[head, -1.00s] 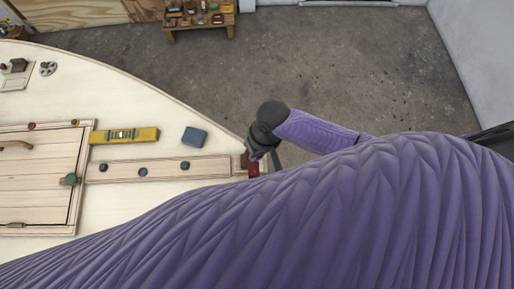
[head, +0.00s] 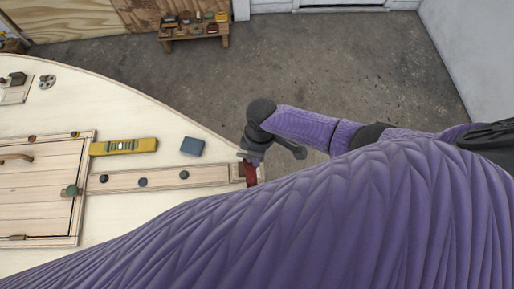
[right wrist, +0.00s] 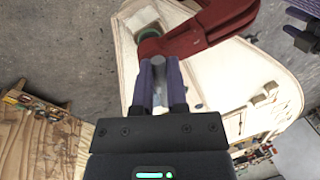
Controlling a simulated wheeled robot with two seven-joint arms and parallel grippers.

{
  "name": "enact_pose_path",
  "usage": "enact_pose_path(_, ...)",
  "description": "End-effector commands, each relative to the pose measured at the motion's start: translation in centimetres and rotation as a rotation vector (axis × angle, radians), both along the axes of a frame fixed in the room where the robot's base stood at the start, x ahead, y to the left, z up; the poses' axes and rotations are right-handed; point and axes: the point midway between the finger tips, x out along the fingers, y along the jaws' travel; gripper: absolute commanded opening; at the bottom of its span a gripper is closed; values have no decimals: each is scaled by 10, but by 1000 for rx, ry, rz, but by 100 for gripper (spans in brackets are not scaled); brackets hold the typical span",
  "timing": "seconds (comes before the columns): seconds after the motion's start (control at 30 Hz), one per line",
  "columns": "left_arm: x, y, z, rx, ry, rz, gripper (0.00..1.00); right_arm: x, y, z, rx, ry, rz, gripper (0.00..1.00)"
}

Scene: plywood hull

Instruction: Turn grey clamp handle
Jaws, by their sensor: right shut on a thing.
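The red clamp (head: 251,176) sits at the right end of the wooden strip on the hull's edge in the head view. It is large at the top of the right wrist view (right wrist: 205,32), with a green pad (right wrist: 148,33) by its jaw. My right gripper (head: 252,157) is at the clamp. In the right wrist view its two purple fingers (right wrist: 159,82) are shut on the grey clamp handle (right wrist: 159,73), which stands between them. The handle is hidden in the head view.
The pale plywood hull (head: 120,95) holds a yellow level (head: 124,146), a blue block (head: 192,146) and a wooden strip (head: 160,179) with dark knobs. A hatch (head: 35,185) lies at left. A bench (head: 195,32) stands far back on open concrete floor.

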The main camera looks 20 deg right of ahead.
Motion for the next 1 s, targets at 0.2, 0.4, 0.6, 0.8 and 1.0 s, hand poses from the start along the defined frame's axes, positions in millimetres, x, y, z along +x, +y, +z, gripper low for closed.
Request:
enact_pose_path(0.2, 0, 0, -2, 0, 0, 0, 59, 3, -2, -2, -4, 2, 204, 0)
enact_pose_path(0.4, 0, 0, -4, 0, 1, 0, 59, 7, -3, -2, -5, 1, 395, 0)
enact_pose_path(0.6, 0, 0, -6, 1, 1, 0, 59, 11, -3, -2, -5, 1, 585, 0)
enact_pose_path(0.8, 0, 1, -9, 1, 2, 0, 59, 15, -2, -2, -6, 1, 774, 0)
enact_pose_path(1.0, -1, 2, -11, 2, 2, -1, 59, 18, -1, -2, -6, 1, 965, 0)
